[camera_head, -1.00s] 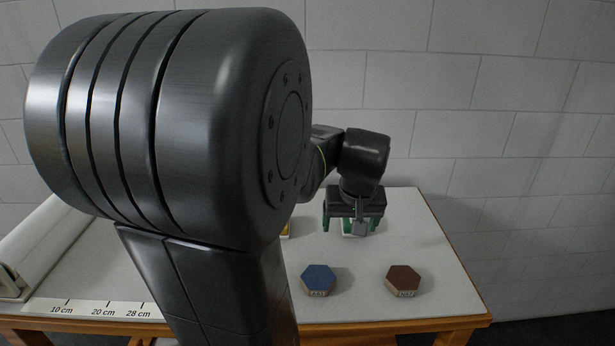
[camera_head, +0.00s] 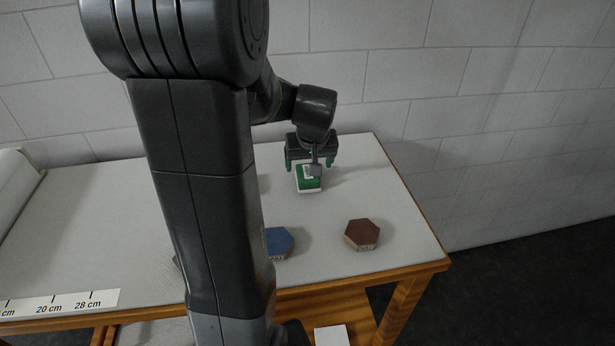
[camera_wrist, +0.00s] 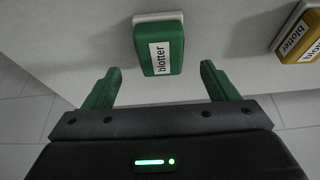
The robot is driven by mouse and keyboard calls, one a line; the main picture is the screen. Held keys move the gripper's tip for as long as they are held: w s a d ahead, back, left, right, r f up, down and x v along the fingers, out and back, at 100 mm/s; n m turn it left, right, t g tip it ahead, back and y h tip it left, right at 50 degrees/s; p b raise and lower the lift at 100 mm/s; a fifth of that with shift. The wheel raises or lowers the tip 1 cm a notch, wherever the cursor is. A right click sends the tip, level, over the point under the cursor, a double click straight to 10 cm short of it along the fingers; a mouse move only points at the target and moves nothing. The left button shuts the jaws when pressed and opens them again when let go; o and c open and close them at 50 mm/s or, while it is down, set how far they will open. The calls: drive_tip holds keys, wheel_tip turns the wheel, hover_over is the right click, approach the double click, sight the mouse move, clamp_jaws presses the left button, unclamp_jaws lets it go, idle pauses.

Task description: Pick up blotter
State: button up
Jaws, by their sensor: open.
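The blotter is a green block with a white base and a white label reading "blotter". In the wrist view the blotter (camera_wrist: 170,48) lies ahead of my gripper (camera_wrist: 160,88), centred between the two green fingers and a little beyond their tips. The fingers are spread apart and do not touch it. In the head view the blotter (camera_head: 308,183) stands on the table's far right part, just below my gripper (camera_head: 311,165). Part of its top is hidden by my gripper.
A yellow block (camera_wrist: 300,40), also labelled "blotter", lies to the right in the wrist view. A blue hexagonal block (camera_head: 279,242) and a brown one (camera_head: 362,234) lie nearer the table's front. A ruler strip (camera_head: 60,303) lies at front left. A white roll (camera_head: 14,190) is at far left.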

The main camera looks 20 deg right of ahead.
sight(308, 177)
drive_tip(key=shift+p+x, duration=0.6)
drive_tip(key=shift+x, duration=2.05)
drive_tip(key=shift+s, duration=0.1)
drive_tip(key=c, duration=1.1)
